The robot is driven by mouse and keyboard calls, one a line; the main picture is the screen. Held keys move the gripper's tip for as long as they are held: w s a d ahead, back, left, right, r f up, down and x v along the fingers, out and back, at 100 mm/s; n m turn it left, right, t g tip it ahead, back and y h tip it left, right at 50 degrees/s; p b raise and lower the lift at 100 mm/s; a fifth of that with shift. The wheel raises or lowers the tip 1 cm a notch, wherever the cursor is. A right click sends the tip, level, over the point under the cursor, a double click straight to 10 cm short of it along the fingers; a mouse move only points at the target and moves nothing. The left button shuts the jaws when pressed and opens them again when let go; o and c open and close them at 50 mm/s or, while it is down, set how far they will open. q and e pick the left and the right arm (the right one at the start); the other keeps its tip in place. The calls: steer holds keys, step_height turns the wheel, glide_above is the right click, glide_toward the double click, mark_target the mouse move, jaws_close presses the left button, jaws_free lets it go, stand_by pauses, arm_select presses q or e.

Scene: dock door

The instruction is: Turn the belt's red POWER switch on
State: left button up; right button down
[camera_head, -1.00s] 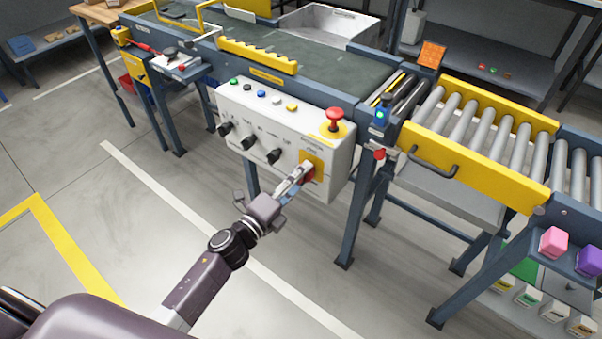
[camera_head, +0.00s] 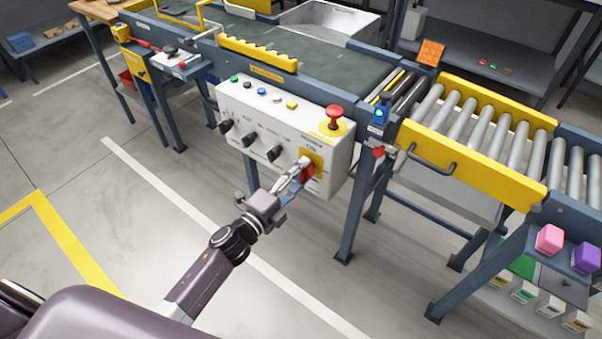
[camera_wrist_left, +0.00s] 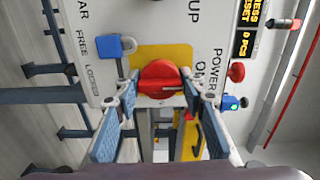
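The red POWER switch (camera_head: 308,171) sits on a yellow plate at the lower right of the white control box (camera_head: 290,136). In the left wrist view the red knob (camera_wrist_left: 160,79) is centred, with its bar lying roughly across the picture and "POWER ON" lettering to its right. My left gripper (camera_head: 297,178) is at the switch. In the wrist view its two fingers (camera_wrist_left: 160,92) are apart, one on each side of the knob. Narrow gaps seem to show beside the knob; I cannot tell whether either tip touches it. My right gripper is not in view.
A red mushroom button (camera_head: 334,117) stands on the box top above the switch. Black knobs (camera_head: 249,141) line the box front. A table leg (camera_head: 357,212) stands right of the box. The floor in front is clear.

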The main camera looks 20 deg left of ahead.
arm_select(q)
steer(key=o, duration=0.4)
steer(key=v, duration=1.2)
